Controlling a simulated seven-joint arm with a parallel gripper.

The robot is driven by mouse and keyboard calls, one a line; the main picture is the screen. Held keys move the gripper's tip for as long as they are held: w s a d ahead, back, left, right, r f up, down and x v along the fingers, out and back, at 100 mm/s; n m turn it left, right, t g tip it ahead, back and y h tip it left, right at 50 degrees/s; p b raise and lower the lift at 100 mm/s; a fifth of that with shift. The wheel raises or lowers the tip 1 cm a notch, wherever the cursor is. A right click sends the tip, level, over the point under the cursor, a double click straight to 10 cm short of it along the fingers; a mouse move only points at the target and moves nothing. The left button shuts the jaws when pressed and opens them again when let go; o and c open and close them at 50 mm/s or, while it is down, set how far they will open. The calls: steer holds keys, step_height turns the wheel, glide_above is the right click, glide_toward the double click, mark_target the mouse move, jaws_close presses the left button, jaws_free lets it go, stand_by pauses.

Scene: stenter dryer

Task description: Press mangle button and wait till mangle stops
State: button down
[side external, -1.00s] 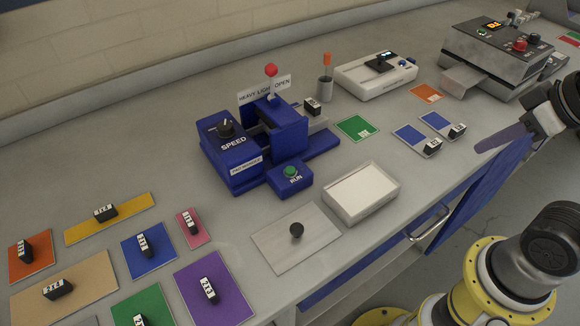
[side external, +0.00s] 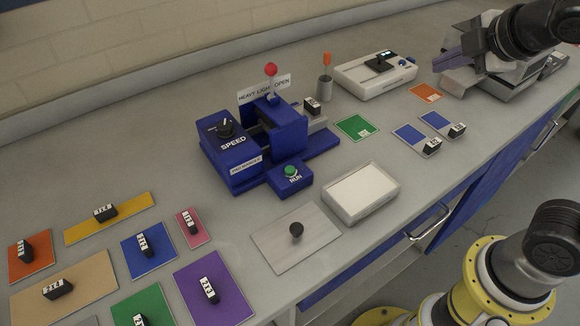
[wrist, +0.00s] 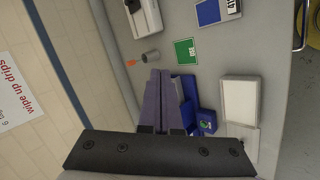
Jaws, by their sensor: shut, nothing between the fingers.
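The blue mangle (side external: 228,168) stands mid-bench in the side external view, with a black SPEED knob and a red-balled lever (side external: 271,70). Its green RUN button (side external: 291,171) sits on a small blue box at the front. In the wrist view the mangle (wrist: 187,87) is partly hidden behind my fingers, and the green button (wrist: 206,126) shows right of them. My gripper (side external: 436,63) is shut and empty, at the back right in front of the grey machine and well away from the button. Its purple-grey fingers also show in the wrist view (wrist: 159,73).
The grey machine (side external: 500,88) at the back right is partly hidden by my arm. A white tray (side external: 361,194) and a plate with a black knob (side external: 296,240) lie before the mangle. A cup (side external: 325,88) and white device (side external: 375,75) stand behind. Several coloured swatches lie front left.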

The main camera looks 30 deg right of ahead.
steer(key=w+a+n, duration=0.6)
steer(key=n+y, duration=0.4)
steer(key=n, duration=0.5)
glide_above(290, 171)
step_height(290, 171, down, 8)
steer(key=shift+s+f, duration=0.15)
steer(key=shift+s, duration=0.3)
steer(key=shift+f, duration=0.15)
steer(key=shift+f, duration=4.25)
steer(key=shift+f, duration=0.1)
steer(key=shift+f, duration=0.3)
